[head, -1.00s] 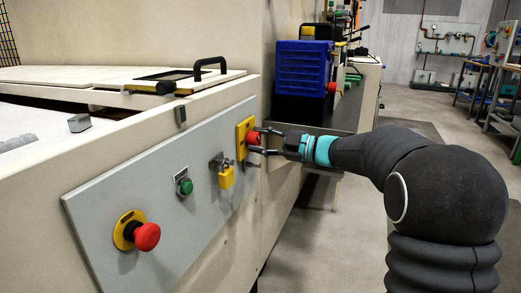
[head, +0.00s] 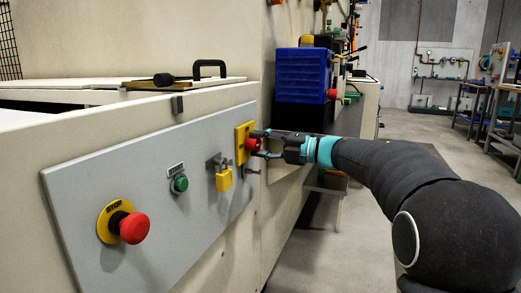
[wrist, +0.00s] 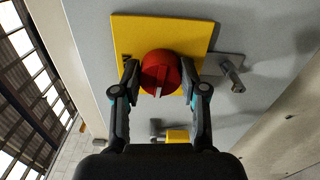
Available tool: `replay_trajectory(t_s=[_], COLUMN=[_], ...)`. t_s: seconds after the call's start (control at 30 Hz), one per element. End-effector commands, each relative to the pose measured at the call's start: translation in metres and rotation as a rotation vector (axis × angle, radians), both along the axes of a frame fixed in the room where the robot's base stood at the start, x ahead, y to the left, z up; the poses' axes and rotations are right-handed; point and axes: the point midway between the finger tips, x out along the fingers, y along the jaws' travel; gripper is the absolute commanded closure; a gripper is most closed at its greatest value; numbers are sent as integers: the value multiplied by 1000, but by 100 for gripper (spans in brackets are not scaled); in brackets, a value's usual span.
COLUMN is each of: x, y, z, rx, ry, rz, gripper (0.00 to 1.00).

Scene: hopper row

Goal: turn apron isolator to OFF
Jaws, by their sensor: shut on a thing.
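The apron isolator is a red rotary knob (wrist: 161,73) on a yellow plate (wrist: 190,32), at the far right end of the grey panel. In the head view the knob (head: 251,144) sticks out from its yellow plate (head: 240,147). My gripper (wrist: 160,88) has one finger on each side of the red knob and is shut on it. In the head view my gripper (head: 262,145) reaches the knob from the right. A pale mark shows on the knob's face in the wrist view. Lettering on the plate is too small to read.
The grey panel (head: 140,185) also carries a yellow padlock (head: 223,180), a green button (head: 180,184) and a red mushroom stop button (head: 133,228). A blue drawer cabinet (head: 302,72) stands behind my gripper. Open floor (head: 410,130) lies to the right.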

Motion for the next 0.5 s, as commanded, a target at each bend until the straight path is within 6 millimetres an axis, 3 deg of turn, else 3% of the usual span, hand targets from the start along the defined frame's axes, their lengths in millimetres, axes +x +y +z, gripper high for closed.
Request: replay_trajectory(t_s=[0.5], x=[0], y=[0], z=[0], rx=[-38], ry=[-102], rz=[1], gripper=[92])
